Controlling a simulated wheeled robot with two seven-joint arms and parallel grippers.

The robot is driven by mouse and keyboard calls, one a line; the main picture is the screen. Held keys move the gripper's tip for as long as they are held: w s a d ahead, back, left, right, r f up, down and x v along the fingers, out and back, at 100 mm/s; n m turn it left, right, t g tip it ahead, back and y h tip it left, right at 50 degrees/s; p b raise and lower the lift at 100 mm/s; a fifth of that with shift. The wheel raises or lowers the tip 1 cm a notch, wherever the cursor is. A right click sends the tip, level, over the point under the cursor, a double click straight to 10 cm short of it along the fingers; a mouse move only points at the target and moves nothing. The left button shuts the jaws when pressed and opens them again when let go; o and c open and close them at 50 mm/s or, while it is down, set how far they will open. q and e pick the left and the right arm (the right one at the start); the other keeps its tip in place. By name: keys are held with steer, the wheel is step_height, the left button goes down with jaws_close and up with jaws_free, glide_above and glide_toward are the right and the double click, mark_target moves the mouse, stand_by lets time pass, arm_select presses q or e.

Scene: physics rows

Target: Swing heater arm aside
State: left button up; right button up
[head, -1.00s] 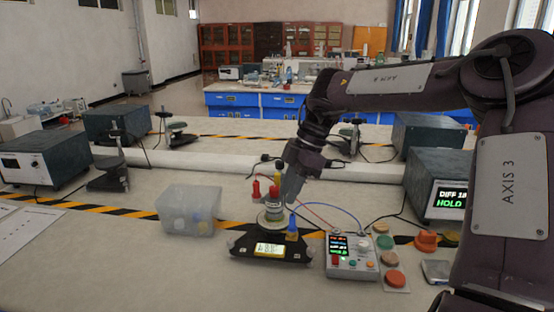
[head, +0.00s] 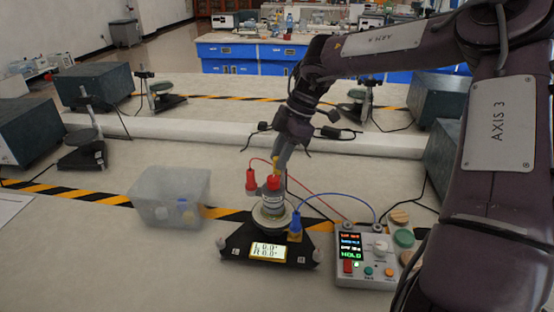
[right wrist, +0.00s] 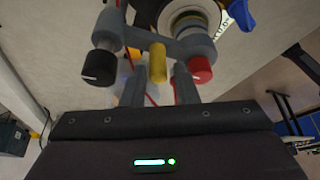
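The test stand (head: 240,245) is a black base with a lit display, carrying a small round stage and a bottle-like part (head: 272,200) with a red top. A red plug (head: 251,181) stands beside it. My right gripper (head: 281,158) is just above and behind the stand. In the right wrist view, a grey arm (right wrist: 140,38) carries a black-ended knob (right wrist: 100,66) and a red-ended knob (right wrist: 200,70). A yellow handle (right wrist: 156,90) stands between my right fingers, with gaps seeming to show at both sides. My left gripper is out of view.
A clear bin (head: 168,205) stands left of the stand. A control box (head: 364,258) reading HOLD is close on the right, with red and blue leads looping to the stand. Coloured discs (head: 403,238) lie beyond it.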

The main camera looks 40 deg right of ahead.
steer(key=shift+x, duration=0.95)
steer(key=shift+w+f, duration=0.1)
steer(key=shift+f, duration=0.05)
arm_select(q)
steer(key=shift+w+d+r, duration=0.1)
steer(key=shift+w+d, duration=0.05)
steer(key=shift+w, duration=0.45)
arm_select(e)
steer(key=shift+c, duration=0.4)
jaws_close()
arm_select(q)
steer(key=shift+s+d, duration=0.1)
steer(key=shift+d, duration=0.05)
